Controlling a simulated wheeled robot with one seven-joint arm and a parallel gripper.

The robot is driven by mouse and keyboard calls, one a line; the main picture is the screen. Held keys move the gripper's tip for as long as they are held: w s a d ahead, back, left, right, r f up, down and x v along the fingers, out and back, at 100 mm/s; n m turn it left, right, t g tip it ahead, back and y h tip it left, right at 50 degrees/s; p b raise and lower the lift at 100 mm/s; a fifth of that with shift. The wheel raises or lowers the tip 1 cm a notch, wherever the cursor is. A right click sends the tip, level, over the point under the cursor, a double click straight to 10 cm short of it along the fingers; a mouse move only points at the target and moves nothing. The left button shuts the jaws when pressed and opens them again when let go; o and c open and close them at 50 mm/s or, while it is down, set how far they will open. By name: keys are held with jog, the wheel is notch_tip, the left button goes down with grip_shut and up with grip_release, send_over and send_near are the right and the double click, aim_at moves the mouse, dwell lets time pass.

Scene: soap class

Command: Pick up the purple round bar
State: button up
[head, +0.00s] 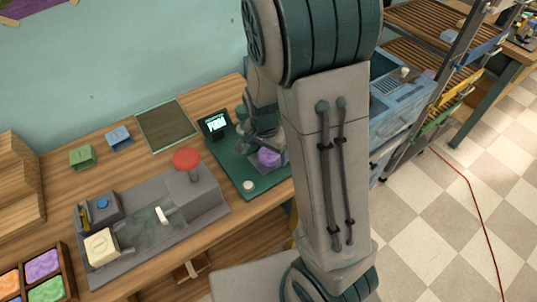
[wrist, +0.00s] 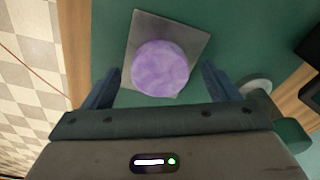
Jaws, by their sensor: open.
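The purple round bar (wrist: 160,68) lies on a grey square plate (wrist: 140,25) in the wrist view. In the head view the bar (head: 268,158) sits on the green scale (head: 262,186), partly covered by my arm. My gripper (wrist: 162,72) is open, with one blue finger on each side of the bar's near part. Gaps show between the bar and both fingers. The picture does not make clear how far the fingertips are above the plate. My arm hides much of the gripper in the head view.
A dark mat (head: 166,125), a green block (head: 82,157) and a blue block (head: 119,138) lie behind.

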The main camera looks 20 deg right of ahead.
jog(key=shift+f, duration=0.15)
jog(key=c, duration=1.1)
